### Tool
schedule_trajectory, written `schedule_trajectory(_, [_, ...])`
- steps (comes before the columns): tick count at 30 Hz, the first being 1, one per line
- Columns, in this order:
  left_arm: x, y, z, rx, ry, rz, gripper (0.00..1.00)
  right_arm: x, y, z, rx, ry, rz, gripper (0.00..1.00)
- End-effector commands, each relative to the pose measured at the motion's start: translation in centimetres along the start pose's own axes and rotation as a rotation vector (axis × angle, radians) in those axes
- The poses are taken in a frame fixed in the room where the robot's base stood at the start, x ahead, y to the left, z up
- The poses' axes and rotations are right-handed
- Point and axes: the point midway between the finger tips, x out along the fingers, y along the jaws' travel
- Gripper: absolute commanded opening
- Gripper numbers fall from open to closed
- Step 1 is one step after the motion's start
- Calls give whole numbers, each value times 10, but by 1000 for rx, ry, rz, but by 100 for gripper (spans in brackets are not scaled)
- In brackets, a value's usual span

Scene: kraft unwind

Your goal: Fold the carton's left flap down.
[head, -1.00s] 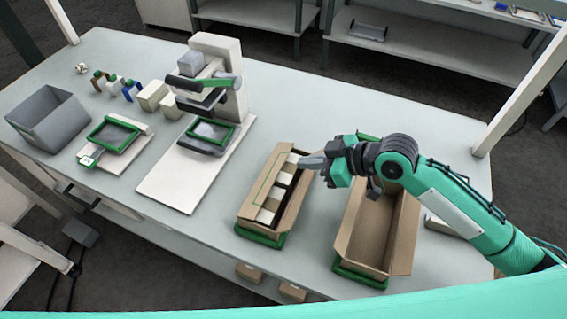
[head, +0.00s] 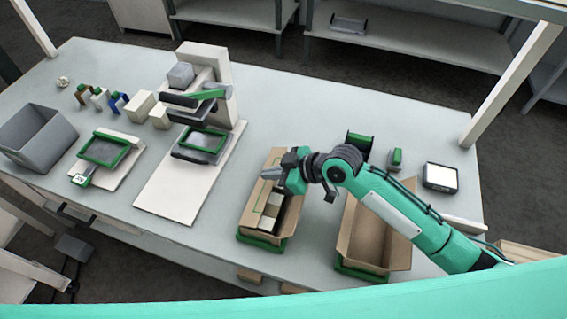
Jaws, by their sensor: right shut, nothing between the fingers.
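A long brown carton (head: 249,217) stands in a green cradle (head: 262,242) near the table's front edge, with pale and dark items (head: 271,203) inside. Its left side panel runs along the left edge; I cannot tell its exact fold angle. My right gripper (head: 267,173) is shut and empty, over the far part of this carton. It hides part of the carton's far end, and I cannot tell whether it touches a flap. A second, open and empty carton (head: 364,236) stands to the right in another green cradle (head: 360,272). My left gripper is not in view.
A press-like machine (head: 208,95) on a white board (head: 172,190) stands left of the cartons. A grey bin (head: 35,142) and a green-framed device (head: 104,150) are farther left. A small white-topped device (head: 440,177) stands at right. Table between board and filled carton is clear.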

Motion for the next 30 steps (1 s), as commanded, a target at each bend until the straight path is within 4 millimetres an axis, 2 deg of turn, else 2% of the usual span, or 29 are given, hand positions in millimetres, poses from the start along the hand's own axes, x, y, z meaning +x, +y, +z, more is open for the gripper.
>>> schedule_trajectory(3, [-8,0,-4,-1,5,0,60,2,0,17,5,-6,1,0])
schedule_trajectory(7, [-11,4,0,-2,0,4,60,4,1,27,3,-4,1,0])
schedule_trajectory(14, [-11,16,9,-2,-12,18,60,6,1,31,1,-2,2,0])
schedule_trajectory(20, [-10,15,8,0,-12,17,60,6,1,32,1,-3,2,0])
schedule_trajectory(27, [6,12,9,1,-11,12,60,7,1,50,-2,-4,3,0])
schedule_trajectory(30, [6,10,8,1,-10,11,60,7,1,50,-1,-2,2,0])
